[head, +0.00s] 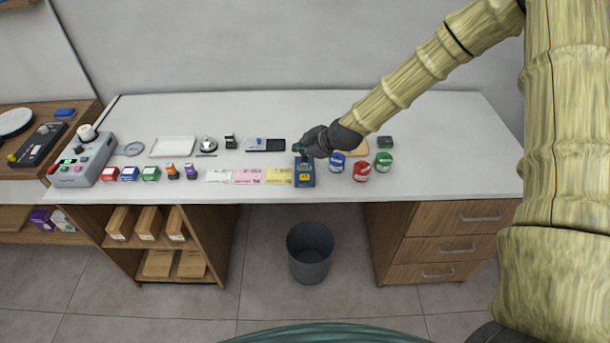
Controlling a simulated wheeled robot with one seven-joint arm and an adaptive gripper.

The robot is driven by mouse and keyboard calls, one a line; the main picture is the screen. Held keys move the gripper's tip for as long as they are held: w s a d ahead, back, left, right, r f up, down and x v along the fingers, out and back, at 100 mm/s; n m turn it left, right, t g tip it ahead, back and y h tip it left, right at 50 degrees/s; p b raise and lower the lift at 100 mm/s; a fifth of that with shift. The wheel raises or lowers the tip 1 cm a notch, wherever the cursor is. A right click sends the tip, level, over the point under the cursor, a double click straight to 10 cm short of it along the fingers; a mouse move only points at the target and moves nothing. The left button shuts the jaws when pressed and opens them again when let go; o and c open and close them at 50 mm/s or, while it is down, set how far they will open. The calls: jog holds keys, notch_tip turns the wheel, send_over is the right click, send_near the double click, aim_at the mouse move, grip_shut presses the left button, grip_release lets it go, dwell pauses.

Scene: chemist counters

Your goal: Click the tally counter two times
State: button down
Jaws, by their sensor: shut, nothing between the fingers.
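The tally counter appears to be the dark blue box-shaped device (305,181) with a small yellow window, near the front edge of the counter, right of centre. The marks in its window are too small to read surely. My gripper (301,153) is shut and empty, pointing left and down at the far end of this device. Its fingertips overlap the top of the device in the picture. I cannot tell whether they touch it. The gripper hides part of the device's far end.
Yellow (279,176) and pink (248,177) slips lie left of the device. Blue (337,162), red (361,171) and green (383,162) tins stand to its right. A silver bell-like object (207,144) stands farther left. The white counter's back strip (240,110) is clear.

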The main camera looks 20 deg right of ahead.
aim_at(303, 178)
jog(key=shift+f, duration=0.1)
jog(key=shift+f+b, duration=2.75)
jog(key=shift+f, duration=1.55)
jog(key=shift+f, duration=0.1)
jog(key=shift+f+b, duration=0.3)
jog(key=shift+b, duration=0.15)
jog(key=shift+f+b, duration=0.35)
jog(key=shift+f, duration=0.05)
jog(key=shift+r+p, duration=0.4)
jog(key=shift+r, duration=0.4)
